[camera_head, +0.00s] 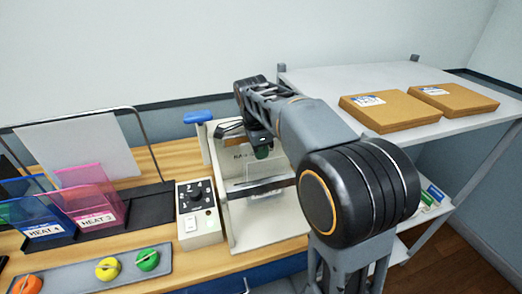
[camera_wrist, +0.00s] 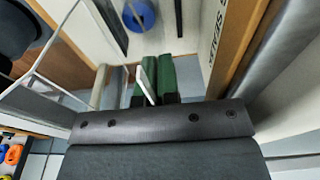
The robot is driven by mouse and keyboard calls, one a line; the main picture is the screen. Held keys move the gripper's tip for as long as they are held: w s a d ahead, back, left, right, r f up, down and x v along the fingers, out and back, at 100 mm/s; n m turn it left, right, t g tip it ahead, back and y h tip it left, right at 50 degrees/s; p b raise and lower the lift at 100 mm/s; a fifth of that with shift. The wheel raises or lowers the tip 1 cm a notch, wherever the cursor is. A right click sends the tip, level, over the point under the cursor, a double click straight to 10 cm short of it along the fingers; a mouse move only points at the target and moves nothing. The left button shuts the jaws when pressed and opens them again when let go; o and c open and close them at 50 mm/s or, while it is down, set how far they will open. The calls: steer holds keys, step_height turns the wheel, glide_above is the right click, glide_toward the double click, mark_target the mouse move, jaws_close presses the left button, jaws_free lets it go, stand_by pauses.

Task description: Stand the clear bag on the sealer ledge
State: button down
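My gripper (camera_head: 262,152) is over the sealer (camera_head: 270,228), a pale machine with a dark horizontal bar across it and a blue-handled lever (camera_head: 199,117) at its left. In the wrist view, the green fingertips (camera_wrist: 156,80) are close together with a thin pale strip between them, which appears to be the edge of the clear bag (camera_wrist: 144,84). In the head view the bag is hard to make out; a faint see-through panel shows below the gripper, in front of the sealer's back plate. I cannot tell whether the bag touches the ledge.
A control box (camera_head: 199,213) stands left of the sealer. Further left, a rack holds a blue bag (camera_head: 42,212) and a pink bag (camera_head: 92,205) with HEAT labels. A tray (camera_head: 75,285) with colored rolls lies in front. Brown packets (camera_head: 390,112) lie on the right shelf.

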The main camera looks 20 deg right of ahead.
steer(key=shift+f, duration=0.2)
steer(key=c, duration=1.8)
jaws_free()
steer(key=o, duration=0.5)
step_height(320, 180, up, 12)
steer(key=p, duration=1)
steer(key=shift+s, duration=0.1)
